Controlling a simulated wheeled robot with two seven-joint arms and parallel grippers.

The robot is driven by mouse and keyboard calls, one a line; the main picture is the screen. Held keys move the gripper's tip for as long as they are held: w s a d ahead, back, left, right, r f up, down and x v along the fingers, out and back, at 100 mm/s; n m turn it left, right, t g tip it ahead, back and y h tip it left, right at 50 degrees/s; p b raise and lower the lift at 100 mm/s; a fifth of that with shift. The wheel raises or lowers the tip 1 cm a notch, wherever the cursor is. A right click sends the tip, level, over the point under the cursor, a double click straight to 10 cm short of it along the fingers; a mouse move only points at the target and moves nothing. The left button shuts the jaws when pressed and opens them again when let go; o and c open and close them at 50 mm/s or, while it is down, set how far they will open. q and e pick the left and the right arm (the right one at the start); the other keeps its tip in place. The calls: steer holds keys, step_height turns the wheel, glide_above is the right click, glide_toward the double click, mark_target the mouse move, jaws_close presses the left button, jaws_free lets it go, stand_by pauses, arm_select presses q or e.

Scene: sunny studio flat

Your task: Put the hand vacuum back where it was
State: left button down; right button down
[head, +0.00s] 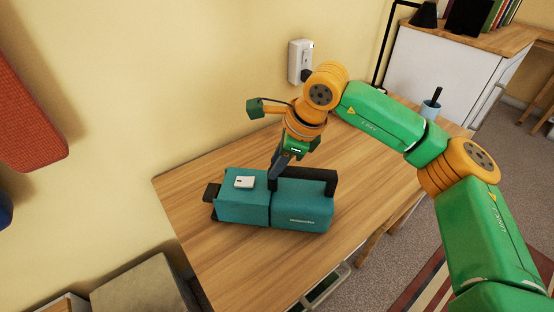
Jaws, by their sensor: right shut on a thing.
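The hand vacuum (302,207) is a teal, boxy body with a black handle on top and a dark nozzle at its left end. It lies along the wooden table (215,168), near the wall side, with a small white patch on its top. My right gripper (275,181) comes down from above, its dark fingers shut on the vacuum around the front end of the handle. The fingertips are partly hidden, so the exact contact is hard to see. My left gripper is out of view.
A white wall socket (296,52) with a black plug is above the table. A blue cup (430,110) with a dark item in it stands at the table's far right. A white cabinet (440,70) stands beyond. Bare tabletop lies in front and right of the vacuum.

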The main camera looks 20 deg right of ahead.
steer(key=shift+a, duration=0.1)
steer(key=c, duration=0.6)
jaws_free()
steer(key=shift+s, duration=0.1)
steer(key=v, duration=1.2)
steer(key=shift+b, duration=0.35)
